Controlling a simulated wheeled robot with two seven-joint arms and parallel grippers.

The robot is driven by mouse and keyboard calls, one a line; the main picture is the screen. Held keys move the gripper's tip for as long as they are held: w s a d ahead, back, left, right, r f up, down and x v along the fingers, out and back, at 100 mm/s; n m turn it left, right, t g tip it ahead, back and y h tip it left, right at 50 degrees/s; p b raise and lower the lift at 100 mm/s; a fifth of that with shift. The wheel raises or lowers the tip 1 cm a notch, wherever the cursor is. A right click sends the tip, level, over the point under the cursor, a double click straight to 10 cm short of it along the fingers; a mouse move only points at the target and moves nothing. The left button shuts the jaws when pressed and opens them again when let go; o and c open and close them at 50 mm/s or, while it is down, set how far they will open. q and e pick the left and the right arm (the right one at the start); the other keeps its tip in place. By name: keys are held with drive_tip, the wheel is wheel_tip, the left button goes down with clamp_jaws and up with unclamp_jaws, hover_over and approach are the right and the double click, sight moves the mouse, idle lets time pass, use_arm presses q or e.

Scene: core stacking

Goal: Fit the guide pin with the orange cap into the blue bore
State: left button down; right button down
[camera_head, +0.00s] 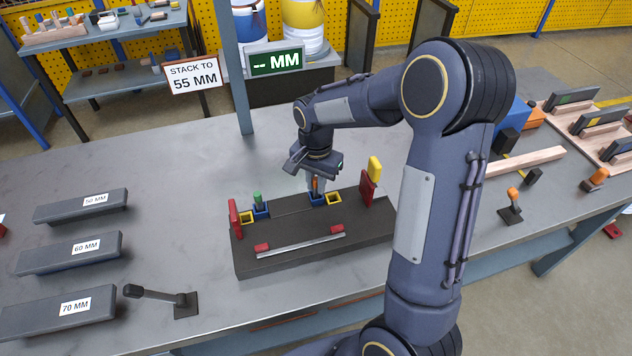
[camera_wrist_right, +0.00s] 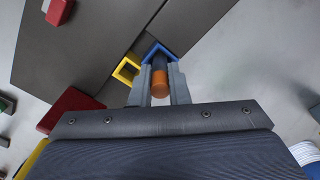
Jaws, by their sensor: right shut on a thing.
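The guide pin with the orange cap (camera_head: 316,184) stands about upright between the fingers of my right gripper (camera_head: 316,187). In the right wrist view its orange cap (camera_wrist_right: 160,86) and short dark shaft show between the two grey fingers (camera_wrist_right: 159,88), which are shut on it. The blue bore (camera_head: 317,201) is a square blue collar on the back of the dark fixture block, directly below the pin. In the right wrist view the shaft overlaps the blue collar (camera_wrist_right: 152,47). I cannot tell how deep the pin sits in it. My left gripper is not in view.
A yellow collar (camera_head: 334,198) sits beside the blue one. At the block's left end are a green pin (camera_head: 258,199) in another blue collar and a red upright (camera_head: 235,219). A red upright (camera_head: 368,189) and yellow piece (camera_head: 375,168) stand right. Left table has labelled bars (camera_head: 70,252).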

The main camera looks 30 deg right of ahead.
drive_tip(key=shift+f, duration=0.2)
drive_tip(key=shift+f, duration=0.1)
drive_tip(key=c, duration=1.4)
unclamp_jaws()
